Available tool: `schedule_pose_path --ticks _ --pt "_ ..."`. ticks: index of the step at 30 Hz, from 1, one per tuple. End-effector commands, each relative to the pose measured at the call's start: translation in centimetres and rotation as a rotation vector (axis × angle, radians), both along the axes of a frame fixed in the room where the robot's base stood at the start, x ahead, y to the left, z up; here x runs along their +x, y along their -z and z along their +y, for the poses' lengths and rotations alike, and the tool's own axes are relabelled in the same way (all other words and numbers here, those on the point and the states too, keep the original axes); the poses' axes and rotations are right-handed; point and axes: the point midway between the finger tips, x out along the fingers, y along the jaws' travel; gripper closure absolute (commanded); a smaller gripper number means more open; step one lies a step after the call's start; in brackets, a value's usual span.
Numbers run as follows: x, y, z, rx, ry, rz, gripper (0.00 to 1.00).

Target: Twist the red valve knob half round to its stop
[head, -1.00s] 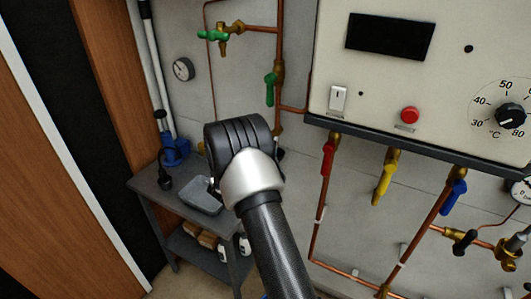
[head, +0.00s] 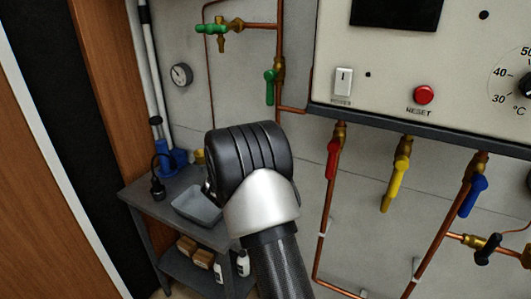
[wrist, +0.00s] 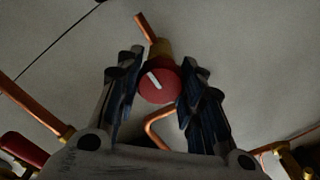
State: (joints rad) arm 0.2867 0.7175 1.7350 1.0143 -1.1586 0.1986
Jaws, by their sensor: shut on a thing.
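The red valve knob (wrist: 158,84) is round with a white line on its face, slanting from upper left to lower right. It sits on a brass fitting on a copper pipe in the wrist view. My gripper (wrist: 159,75) is shut on the knob, with one dark ribbed finger on its left side and one on its right. In the head view the knob and my fingers are hidden behind my arm.
A control panel (head: 424,121) hangs at upper right, with red, yellow (head: 396,184) and blue (head: 472,196) levers below it. Green valves (head: 211,28) and a gauge (head: 181,74) are on the wall. A grey bench (head: 146,192) with a tray (head: 198,207) stands at left.

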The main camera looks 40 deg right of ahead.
Motion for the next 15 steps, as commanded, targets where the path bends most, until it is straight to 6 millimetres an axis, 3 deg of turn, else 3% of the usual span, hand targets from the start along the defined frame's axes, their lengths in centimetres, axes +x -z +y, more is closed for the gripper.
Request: schedule_pose_path --ticks 15 --pt "0.00 -0.09 -0.02 0.013 0.001 -0.033 0.89"
